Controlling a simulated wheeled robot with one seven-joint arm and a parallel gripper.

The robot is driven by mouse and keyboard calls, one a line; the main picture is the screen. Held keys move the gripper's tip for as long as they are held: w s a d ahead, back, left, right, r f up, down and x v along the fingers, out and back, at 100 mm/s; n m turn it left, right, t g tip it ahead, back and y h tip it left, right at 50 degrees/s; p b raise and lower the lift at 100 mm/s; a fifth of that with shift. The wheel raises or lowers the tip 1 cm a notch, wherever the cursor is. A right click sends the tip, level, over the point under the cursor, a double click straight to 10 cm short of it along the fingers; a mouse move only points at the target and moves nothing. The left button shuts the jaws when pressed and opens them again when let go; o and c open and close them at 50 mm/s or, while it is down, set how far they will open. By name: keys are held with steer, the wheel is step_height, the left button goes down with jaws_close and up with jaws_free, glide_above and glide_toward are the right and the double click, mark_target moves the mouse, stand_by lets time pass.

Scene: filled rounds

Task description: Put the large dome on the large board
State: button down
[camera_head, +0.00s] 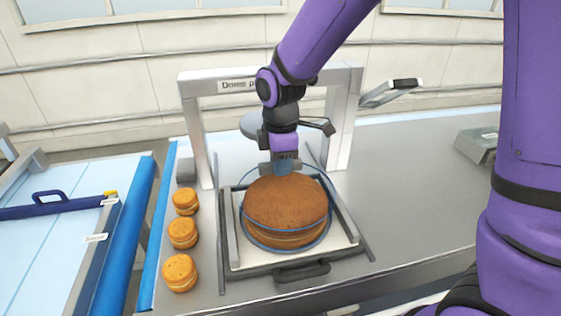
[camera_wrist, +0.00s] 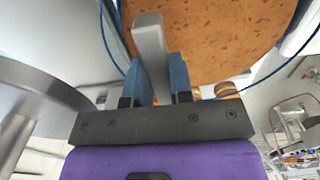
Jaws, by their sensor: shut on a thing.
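The large dome (camera_head: 262,228) looks clear, with a thin blue rim that circles the large filled round (camera_head: 285,205). My gripper (camera_head: 284,163) is above the back of the round, shut on the dome's grey handle. In the wrist view, the blue fingers of my gripper (camera_wrist: 155,80) pinch the grey handle bar (camera_wrist: 150,38), and the blue rim (camera_wrist: 285,68) curves past the round. The large board (camera_head: 290,250) seems to be under the round, where a bluish edge shows; most of it is hidden. The rim's front looks higher than that edge, apart from it.
A grey press frame (camera_head: 195,140) labelled "Dome p..." stands around my forearm, with a side lever (camera_head: 390,93). The round sits over a white tray bed (camera_head: 240,258) with a dark front handle (camera_head: 301,271). Several small filled rounds (camera_head: 183,233) line the left. A grey box (camera_head: 478,145) is at right; the counter between is clear.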

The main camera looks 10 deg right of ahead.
steer(key=shift+f, duration=0.25)
stand_by(0.7)
steer(key=shift+c, duration=2.3)
jaws_free()
steer(key=shift+r, duration=3.5)
